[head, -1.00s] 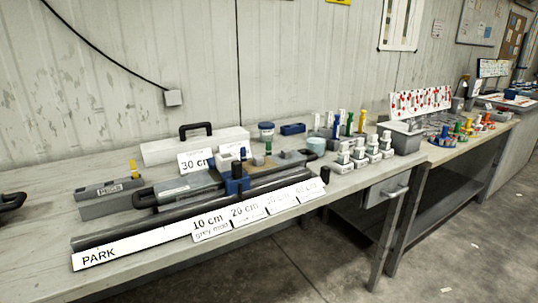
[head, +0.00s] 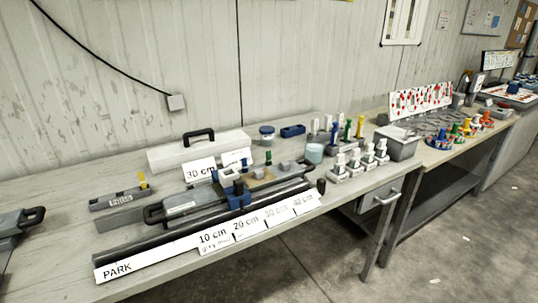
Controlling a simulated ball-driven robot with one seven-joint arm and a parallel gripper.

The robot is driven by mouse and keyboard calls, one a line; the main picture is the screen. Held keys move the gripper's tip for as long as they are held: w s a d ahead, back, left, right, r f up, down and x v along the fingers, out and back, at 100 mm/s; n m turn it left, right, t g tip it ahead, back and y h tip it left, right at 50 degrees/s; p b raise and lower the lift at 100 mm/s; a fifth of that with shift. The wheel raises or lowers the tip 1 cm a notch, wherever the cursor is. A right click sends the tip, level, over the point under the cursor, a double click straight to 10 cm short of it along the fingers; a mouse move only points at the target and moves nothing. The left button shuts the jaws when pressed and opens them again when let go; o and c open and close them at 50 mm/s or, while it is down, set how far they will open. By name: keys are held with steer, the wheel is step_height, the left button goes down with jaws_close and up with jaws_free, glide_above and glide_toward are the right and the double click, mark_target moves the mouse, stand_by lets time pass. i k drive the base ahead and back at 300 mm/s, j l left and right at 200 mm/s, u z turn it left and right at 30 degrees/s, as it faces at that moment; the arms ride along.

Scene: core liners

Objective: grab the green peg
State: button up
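One small green peg (head: 268,157) stands upright among the parts on the long grey bench, near the grey and blue pieces behind the dark tube. A second, taller green peg (head: 347,129) stands in a row with white, blue and yellow pegs, right of the bench's middle. I cannot tell from the picture which of the two the task means. My gripper is not in view.
A dark tube (head: 160,247) with distance labels lies along the front of the bench. White-topped pieces (head: 354,158) and a grey bin (head: 400,146) stand to the right. A white case (head: 215,147) stands behind. Open floor (head: 455,240) shows at the lower right.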

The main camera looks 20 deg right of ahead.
mark_target(268, 156)
steer(key=i+l+u, duration=0.1)
steer(key=l, duration=0.3)
steer(key=i+l, duration=0.15)
steer(key=l, duration=0.3)
steer(key=i+l+u, duration=0.15)
steer(key=l, duration=0.25)
steer(key=i+l, duration=0.1)
steer(key=l, duration=0.3)
steer(key=i+l+u, duration=0.15)
steer(key=l, duration=0.3)
